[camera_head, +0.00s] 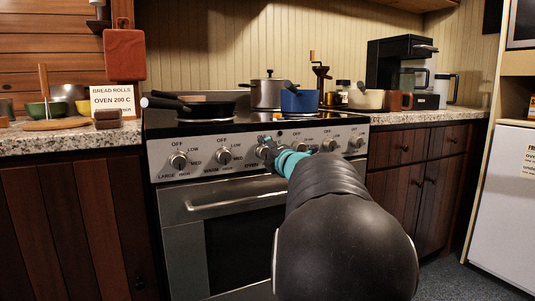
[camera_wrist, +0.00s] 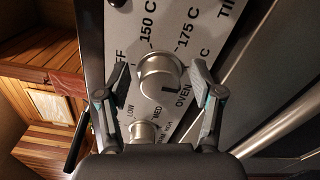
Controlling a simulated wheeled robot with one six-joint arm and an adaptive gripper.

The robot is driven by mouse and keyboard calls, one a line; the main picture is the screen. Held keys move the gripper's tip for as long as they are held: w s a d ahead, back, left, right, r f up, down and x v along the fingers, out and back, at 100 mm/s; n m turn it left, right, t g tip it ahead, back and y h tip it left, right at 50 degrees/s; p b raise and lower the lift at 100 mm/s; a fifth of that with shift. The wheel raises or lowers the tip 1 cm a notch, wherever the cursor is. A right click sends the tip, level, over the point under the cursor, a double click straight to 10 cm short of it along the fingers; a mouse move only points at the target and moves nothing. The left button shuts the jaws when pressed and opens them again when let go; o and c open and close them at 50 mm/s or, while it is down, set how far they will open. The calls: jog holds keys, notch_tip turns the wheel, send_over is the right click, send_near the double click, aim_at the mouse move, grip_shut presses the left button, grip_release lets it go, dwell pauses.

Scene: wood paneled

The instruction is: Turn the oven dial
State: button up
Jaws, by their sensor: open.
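The oven dial (camera_wrist: 160,78) is a round metal knob on the stove's steel front panel (camera_head: 208,148). In the wrist view, the words OVEN, 150 C and 175 C are printed around it. A short dark mark shows on its lower right, by the word OVEN. My gripper (camera_wrist: 159,70) is open, with one finger on each side of the dial. Gaps show between the fingers and the knob; whether either touches is unclear. In the head view, my gripper (camera_head: 267,149) reaches the middle of the panel and mostly hides the dial.
Other knobs sit along the panel, such as one left (camera_head: 223,156) and one right (camera_head: 356,141). The oven door handle (camera_head: 235,200) runs below. A pan (camera_head: 190,103) and pots stand on the stove. A sign (camera_head: 112,101) at left reads BREAD ROLLS, OVEN 200 C.

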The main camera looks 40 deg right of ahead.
jog(key=v, duration=1.1)
jog(key=shift+s, duration=0.4)
